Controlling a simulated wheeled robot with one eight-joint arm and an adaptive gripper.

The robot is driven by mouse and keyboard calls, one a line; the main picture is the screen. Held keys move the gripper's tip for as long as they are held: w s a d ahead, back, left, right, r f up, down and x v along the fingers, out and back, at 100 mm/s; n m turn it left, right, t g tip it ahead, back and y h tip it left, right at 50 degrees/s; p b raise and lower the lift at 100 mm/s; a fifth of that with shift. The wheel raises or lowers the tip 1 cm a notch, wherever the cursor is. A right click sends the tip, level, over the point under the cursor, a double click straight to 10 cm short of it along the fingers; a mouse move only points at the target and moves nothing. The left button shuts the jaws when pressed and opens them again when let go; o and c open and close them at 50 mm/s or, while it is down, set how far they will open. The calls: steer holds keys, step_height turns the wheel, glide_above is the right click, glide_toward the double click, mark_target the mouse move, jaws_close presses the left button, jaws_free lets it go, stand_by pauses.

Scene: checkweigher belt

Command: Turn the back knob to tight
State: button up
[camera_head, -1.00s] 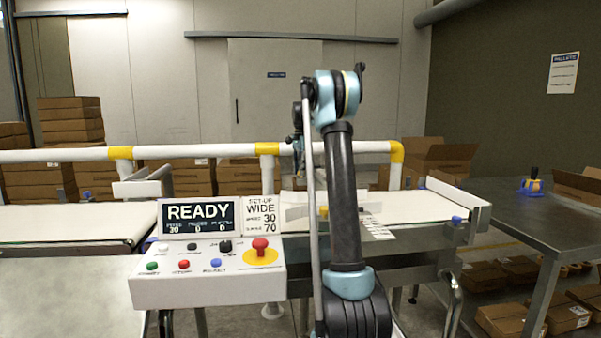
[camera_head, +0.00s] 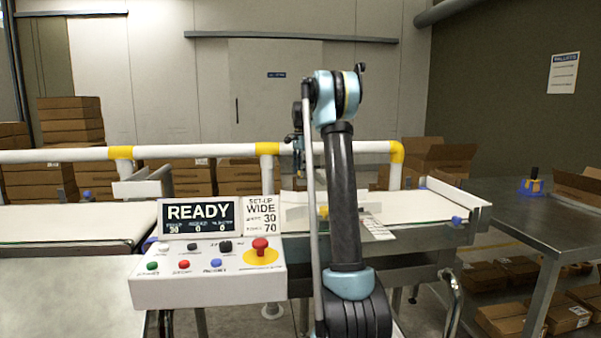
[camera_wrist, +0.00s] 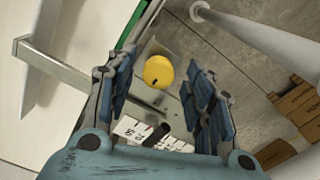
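In the wrist view a round yellow knob (camera_wrist: 158,71) with a small dark mark shows between the fingers of my gripper (camera_wrist: 161,63). The fingers are spread apart, with a gap on both sides of the knob. A white scale strip with dark numbers (camera_wrist: 133,129) and a black part lies nearer the palm. In the head view my gripper (camera_head: 298,158) hangs over the far side of the belt, partly behind the arm. A small yellow part (camera_head: 323,211) shows beside my arm there. Whether it is the same knob, I cannot tell.
The control panel (camera_head: 208,291) has buttons, a red stop knob (camera_head: 260,247) and a screen (camera_head: 198,217) reading READY. A white and yellow rail (camera_head: 200,152) runs behind the belts. A steel table (camera_head: 500,195) stands at right. Cartons (camera_head: 70,122) are stacked behind.

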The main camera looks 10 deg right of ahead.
step_height(320, 180, up, 12)
stand_by(0.7)
steer(key=shift+f, duration=0.1)
